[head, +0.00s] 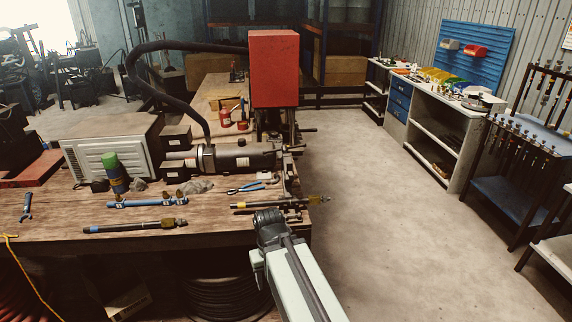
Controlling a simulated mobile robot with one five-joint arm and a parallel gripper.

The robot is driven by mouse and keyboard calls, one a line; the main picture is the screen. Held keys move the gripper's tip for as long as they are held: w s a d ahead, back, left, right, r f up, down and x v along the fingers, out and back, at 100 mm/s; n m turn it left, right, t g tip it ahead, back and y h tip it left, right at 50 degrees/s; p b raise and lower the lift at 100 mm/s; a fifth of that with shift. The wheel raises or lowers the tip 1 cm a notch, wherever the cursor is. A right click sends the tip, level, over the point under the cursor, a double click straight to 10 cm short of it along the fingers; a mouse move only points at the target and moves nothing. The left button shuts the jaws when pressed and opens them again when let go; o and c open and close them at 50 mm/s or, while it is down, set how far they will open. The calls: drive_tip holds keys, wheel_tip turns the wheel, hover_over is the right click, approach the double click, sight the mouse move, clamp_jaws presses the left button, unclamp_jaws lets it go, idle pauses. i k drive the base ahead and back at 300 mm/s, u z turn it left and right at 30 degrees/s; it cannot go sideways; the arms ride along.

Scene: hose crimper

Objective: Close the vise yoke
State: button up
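My arm reaches in from the bottom right to the right end of the wooden workbench (60,225). Its dark end, with my gripper (268,216), is at the bench's front right corner. The fingers cannot be made out, so I cannot tell whether they are open or shut. Just behind it, a dark hose piece with a yellowish fitting (310,201) lies across the bench end and sticks out past the edge. Dark metal parts (291,186) stand along this edge, near the hose. I cannot pick out the vise yoke clearly among them, nor tell its position.
A large grey cylinder (240,157) lies across the bench behind, below a red box (274,68). Blue-handled pliers (245,188), a blue tool (148,202) and another hose piece (135,226) lie to the left. The concrete floor (390,220) on the right is clear.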

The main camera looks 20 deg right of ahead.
sight(286, 158)
drive_tip(key=i, duration=1.05)
drive_tip(key=z, duration=0.05)
